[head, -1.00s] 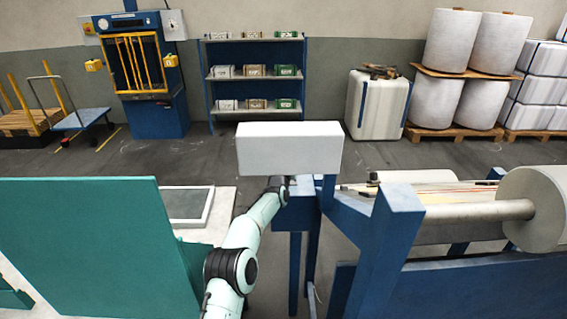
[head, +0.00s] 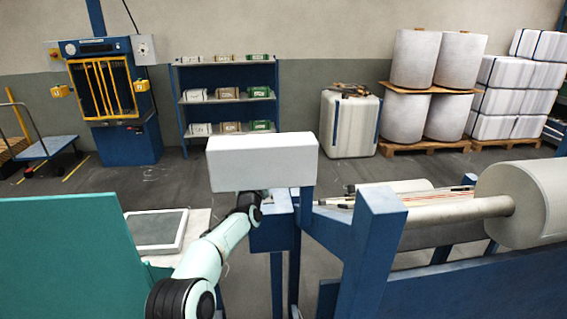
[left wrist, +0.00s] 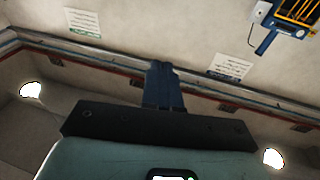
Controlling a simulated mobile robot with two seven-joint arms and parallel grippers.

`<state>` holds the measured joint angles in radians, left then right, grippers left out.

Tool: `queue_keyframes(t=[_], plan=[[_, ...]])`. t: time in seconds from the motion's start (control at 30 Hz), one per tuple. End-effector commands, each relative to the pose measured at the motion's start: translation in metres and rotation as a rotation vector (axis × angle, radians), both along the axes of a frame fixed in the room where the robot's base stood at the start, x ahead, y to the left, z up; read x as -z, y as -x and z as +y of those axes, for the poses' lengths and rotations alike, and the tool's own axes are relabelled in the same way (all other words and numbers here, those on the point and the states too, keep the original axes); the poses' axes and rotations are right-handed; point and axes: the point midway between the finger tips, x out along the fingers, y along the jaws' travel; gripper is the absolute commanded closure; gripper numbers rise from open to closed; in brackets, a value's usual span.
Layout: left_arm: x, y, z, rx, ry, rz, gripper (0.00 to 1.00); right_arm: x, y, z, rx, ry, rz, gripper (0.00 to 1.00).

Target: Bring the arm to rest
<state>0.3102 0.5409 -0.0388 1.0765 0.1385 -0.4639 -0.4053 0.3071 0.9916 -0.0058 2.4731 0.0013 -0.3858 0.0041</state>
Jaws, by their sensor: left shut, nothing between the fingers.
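My left arm (head: 205,255) comes up from the bottom of the head view, pale mint with dark joints. Its far end reaches the lower edge of a pale grey box (head: 262,162) on the blue loom frame (head: 372,245). The box hides the left gripper in the head view; I cannot tell whether they touch. In the left wrist view the left gripper (left wrist: 162,68) has its blue fingers together, with nothing between them. It points at bare wall and a long rail or pipe (left wrist: 100,57). My right gripper is not in view.
A large pale roll (head: 535,205) lies at the right on the loom. A blue shelf (head: 228,97), a press (head: 105,90) and stacked rolls stand at the back.

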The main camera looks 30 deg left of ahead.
Motion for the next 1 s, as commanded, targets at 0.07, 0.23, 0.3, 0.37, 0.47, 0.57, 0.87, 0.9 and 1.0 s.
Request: queue_keyframes(t=[0.07, 0.23, 0.3, 0.37, 0.47, 0.57, 0.87, 0.9, 1.0], plan=[[0.0, 0.0, 0.0, 0.0, 0.0, 0.0, 1.0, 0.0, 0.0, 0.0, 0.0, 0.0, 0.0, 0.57], [0.005, -0.001, -0.001, 0.003, 0.005, 0.009, 1.0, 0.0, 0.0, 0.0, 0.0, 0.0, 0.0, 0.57], [0.022, -0.003, -0.006, 0.013, 0.02, 0.034, 1.0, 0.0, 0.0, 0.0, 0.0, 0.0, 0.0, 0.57], [0.046, -0.006, -0.013, 0.028, 0.044, 0.073, 1.0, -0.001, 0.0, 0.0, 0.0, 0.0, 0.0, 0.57], [0.107, -0.007, -0.032, 0.064, 0.105, 0.17, 1.0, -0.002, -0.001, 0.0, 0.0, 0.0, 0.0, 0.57], [0.179, 0.0, -0.06, 0.104, 0.183, 0.288, 1.0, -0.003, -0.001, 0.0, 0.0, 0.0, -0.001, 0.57], [0.373, 0.078, -0.158, 0.211, 0.421, 0.657, 1.0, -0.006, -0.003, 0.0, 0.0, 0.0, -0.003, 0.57], [0.394, 0.094, -0.172, 0.223, 0.452, 0.709, 1.0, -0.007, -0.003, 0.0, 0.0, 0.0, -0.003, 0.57], [0.443, 0.141, -0.209, 0.251, 0.533, 0.838, 1.0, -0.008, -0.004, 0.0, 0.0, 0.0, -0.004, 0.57]])
